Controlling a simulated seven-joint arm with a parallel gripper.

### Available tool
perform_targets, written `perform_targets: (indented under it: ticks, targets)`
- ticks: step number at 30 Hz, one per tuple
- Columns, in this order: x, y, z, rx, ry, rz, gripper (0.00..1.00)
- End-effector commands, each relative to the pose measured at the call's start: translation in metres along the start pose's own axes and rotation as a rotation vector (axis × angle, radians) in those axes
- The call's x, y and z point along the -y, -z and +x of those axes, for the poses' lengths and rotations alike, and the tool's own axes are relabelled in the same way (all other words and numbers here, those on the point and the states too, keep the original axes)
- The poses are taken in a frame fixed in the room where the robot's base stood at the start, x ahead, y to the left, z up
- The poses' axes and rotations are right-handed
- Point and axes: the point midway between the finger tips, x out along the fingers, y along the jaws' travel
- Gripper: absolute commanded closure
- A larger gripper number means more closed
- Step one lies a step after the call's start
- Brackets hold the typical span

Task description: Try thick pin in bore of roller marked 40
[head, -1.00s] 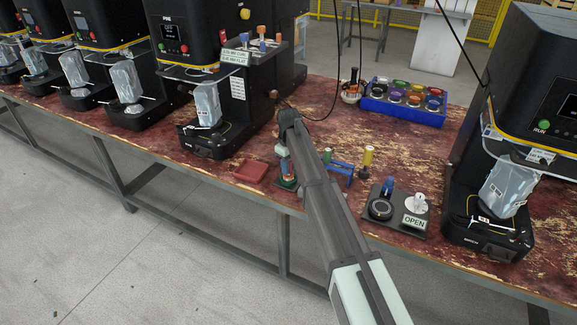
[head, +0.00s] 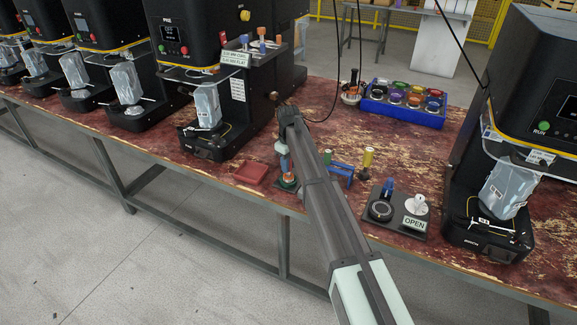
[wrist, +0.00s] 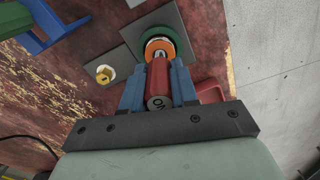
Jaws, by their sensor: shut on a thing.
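My gripper (wrist: 158,82) has its two blue fingers shut on a red pin (wrist: 158,78), whose near end carries dark letters that look like "NO". The far end of the pin is at an orange ring (wrist: 157,44) on a green round base (wrist: 178,38). I cannot tell whether the pin is inside the bore or only against it. No "40" mark can be read. In the head view the green base (head: 288,183) shows near the table's front edge, beside my arm, which partly hides the gripper.
A blue stand (head: 341,170) and a yellow-topped post (head: 367,158) stand to the right. A red tray (head: 251,172) lies to the left. A dark plate with an OPEN sign (head: 415,222) is farther right. A blue crate (head: 403,108) of colored rings stands behind.

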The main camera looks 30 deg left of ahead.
Motion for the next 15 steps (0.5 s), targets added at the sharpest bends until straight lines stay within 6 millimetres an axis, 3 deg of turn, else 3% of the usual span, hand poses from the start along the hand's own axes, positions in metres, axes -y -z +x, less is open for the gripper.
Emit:
perform_targets:
  ticks: [15]
  targets:
    - [0.0, 0.0, -0.017, 0.0, 0.0, 0.0, 0.98]
